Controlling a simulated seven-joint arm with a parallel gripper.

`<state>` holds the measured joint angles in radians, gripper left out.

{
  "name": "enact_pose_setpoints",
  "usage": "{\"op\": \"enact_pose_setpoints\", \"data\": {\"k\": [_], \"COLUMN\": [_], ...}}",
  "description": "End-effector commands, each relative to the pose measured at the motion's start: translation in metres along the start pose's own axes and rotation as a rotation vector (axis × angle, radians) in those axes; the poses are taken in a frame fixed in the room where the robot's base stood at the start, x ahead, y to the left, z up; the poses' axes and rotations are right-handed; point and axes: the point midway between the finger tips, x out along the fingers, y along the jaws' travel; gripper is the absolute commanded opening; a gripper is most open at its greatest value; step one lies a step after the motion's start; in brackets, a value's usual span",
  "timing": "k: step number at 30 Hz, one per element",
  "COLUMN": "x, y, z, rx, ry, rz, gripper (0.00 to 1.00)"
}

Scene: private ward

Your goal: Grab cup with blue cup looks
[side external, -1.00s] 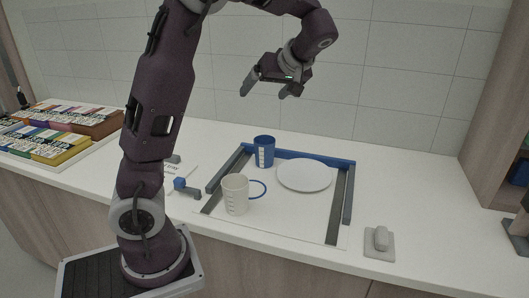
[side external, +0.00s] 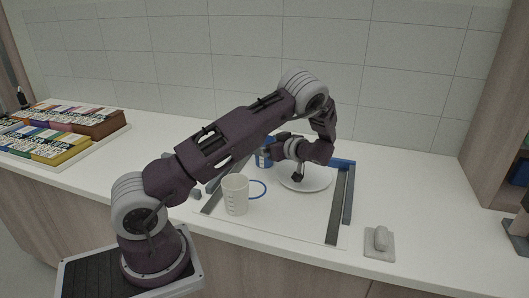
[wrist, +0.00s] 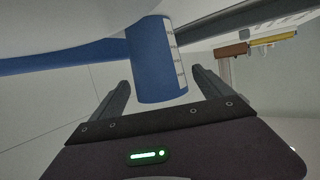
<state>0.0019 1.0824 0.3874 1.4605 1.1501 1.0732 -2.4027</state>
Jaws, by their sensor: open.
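A blue cup (side external: 263,160) with a white marked strip stands near the back left of the framed tray area. My arm partly hides it in the side view. In the wrist view the blue cup (wrist: 155,62) appears between the two finger lines, slightly ahead of the fingers. A cream cup (side external: 235,196) with a blue ring handle stands upright at the front left. My gripper (side external: 290,168) is low over the white plate, right of the blue cup. In the wrist view my gripper (wrist: 161,78) is open, its fingers spread and holding nothing.
The white plate (side external: 318,183) lies under my gripper. Blue and grey rails (side external: 347,205) frame the area. A grey block on a pad (side external: 381,241) sits at front right. Boxes of books (side external: 60,130) stand far left.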

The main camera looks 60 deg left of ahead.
Motion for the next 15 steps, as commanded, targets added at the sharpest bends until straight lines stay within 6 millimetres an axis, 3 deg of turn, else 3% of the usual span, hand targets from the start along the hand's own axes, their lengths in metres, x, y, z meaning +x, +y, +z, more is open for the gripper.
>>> {"op": "enact_pose_setpoints", "data": {"k": [3,6,12,13,15], "x": [0.023,0.034,0.035,0.035,0.035], "y": [-0.002,-0.001,-0.001,-0.001,-0.001], "z": [-0.003,-0.003,-0.003,-0.003,-0.003], "rx": [0.000,0.000,0.000,0.000,0.000], "ry": [0.000,0.000,0.000,0.000,0.000], "rz": [-0.004,-0.002,0.000,0.000,0.000], "gripper": [0.90,0.90,0.90,0.88,0.74]}}
